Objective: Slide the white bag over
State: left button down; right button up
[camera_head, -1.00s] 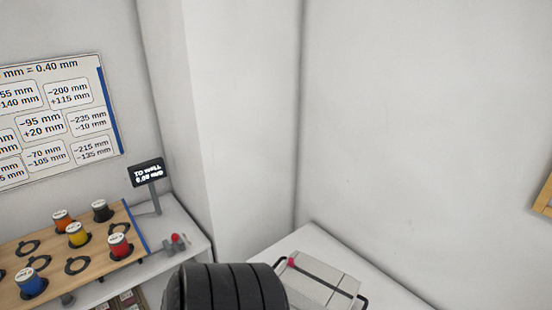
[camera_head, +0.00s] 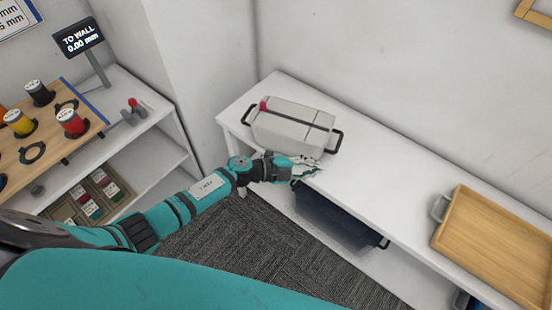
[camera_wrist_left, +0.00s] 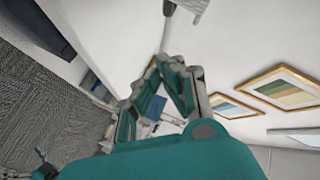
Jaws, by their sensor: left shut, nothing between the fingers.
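The white bag (camera_head: 288,128), a boxy pale case with dark handles at its ends, a dark strap line and a small red spot at one corner, stands on the white bench at the far left end. My left gripper (camera_head: 314,169) is over the bench's front edge, just in front of the bag and a little right of its middle, apart from it as far as I can see. Its fingers are shut and empty. They also show in the left wrist view (camera_wrist_left: 168,82), where I cannot make out the bag. My right gripper is not in view.
A wooden tray (camera_head: 490,240) with a grey handle lies on the bench's right part. The bench top (camera_head: 385,170) between bag and tray is clear. A dark bin (camera_head: 335,218) sits below. A shelf with a spool board (camera_head: 45,135) stands at left.

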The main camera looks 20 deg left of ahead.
pick_arm(q)
jog(key=s+d+r+m+g+y+b, duration=0.2)
jog(key=s+m+g+b, duration=0.2)
jog(key=m+g, duration=0.45)
jog(key=w+a+r+m+t+y+b, duration=0.2)
jog(key=a+m+t+y+b, duration=0.25)
jog(key=a+y, duration=0.8)
jog(key=shift+m+h, duration=0.4)
jog(key=shift+h, duration=0.45)
jog(key=w+f, duration=0.2)
jog(key=f, duration=0.1)
jog(key=w+a+f+p, duration=0.1)
jog(key=w+f, duration=0.4)
jog(key=f, duration=0.1)
jog(key=shift+w+a+f, duration=0.15)
jog(key=shift+a, duration=0.1)
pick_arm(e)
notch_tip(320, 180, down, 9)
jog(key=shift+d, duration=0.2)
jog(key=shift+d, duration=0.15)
